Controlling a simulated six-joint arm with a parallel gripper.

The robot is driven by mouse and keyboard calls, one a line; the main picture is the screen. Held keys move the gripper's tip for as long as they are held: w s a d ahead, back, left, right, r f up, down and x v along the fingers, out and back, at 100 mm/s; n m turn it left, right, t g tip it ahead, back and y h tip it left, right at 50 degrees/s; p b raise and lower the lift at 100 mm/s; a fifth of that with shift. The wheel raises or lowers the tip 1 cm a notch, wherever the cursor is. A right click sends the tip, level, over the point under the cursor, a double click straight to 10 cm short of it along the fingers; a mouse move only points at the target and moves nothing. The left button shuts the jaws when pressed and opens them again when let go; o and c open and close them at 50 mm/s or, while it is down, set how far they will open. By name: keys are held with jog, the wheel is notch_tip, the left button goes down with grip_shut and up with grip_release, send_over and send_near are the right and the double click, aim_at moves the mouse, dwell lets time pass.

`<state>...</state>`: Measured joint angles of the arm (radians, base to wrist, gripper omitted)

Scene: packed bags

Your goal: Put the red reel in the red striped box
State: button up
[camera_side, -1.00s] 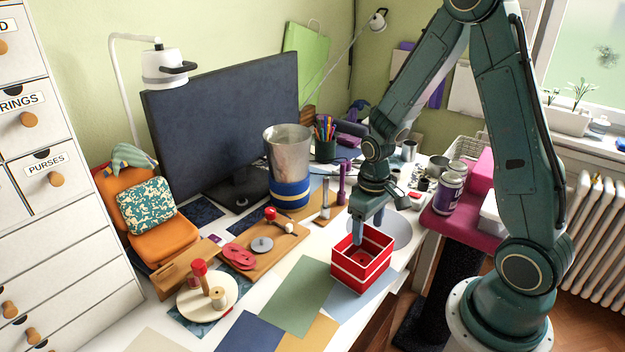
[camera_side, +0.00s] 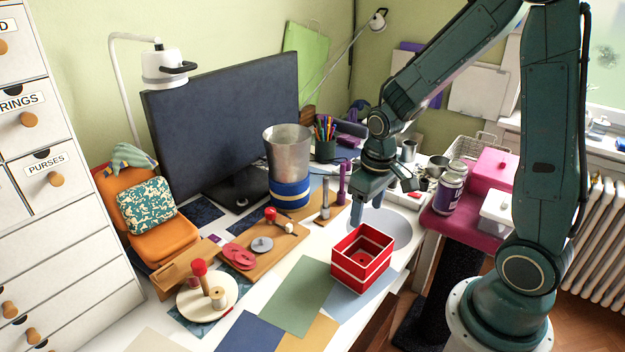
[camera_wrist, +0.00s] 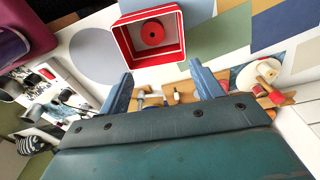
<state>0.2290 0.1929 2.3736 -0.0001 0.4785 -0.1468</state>
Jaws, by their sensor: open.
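The red striped box (camera_side: 362,262), red with white bands and open at the top, stands on the desk at centre right. It also shows at the top of the wrist view (camera_wrist: 181,57). The red reel (camera_wrist: 152,33) lies inside it on the floor, round with a dark centre hole; in the side view the box wall hides part of it. My gripper (camera_side: 367,209) is open and empty, above and behind the box, clear of it. In the wrist view its two fingers (camera_wrist: 162,76) are spread apart with nothing between them.
A metal cup with a blue band (camera_side: 288,165) stands behind, left of my gripper. A wooden board (camera_side: 262,252) holds red discs and a grey disc. A round cream board (camera_side: 207,297) carries spools. Coloured sheets lie in front.

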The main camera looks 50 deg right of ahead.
jog(key=s+a+r+t, duration=0.2)
jog(key=s+a+r, duration=0.1)
jog(key=s+r, duration=0.3)
jog(key=s+a+r+n+t, duration=0.1)
jog(key=s+a+r, duration=0.3)
jog(key=r, duration=0.7)
jog(key=shift+s+r+t, duration=0.3)
jog(key=shift+s+t, duration=0.4)
jog(key=shift+s, duration=0.65)
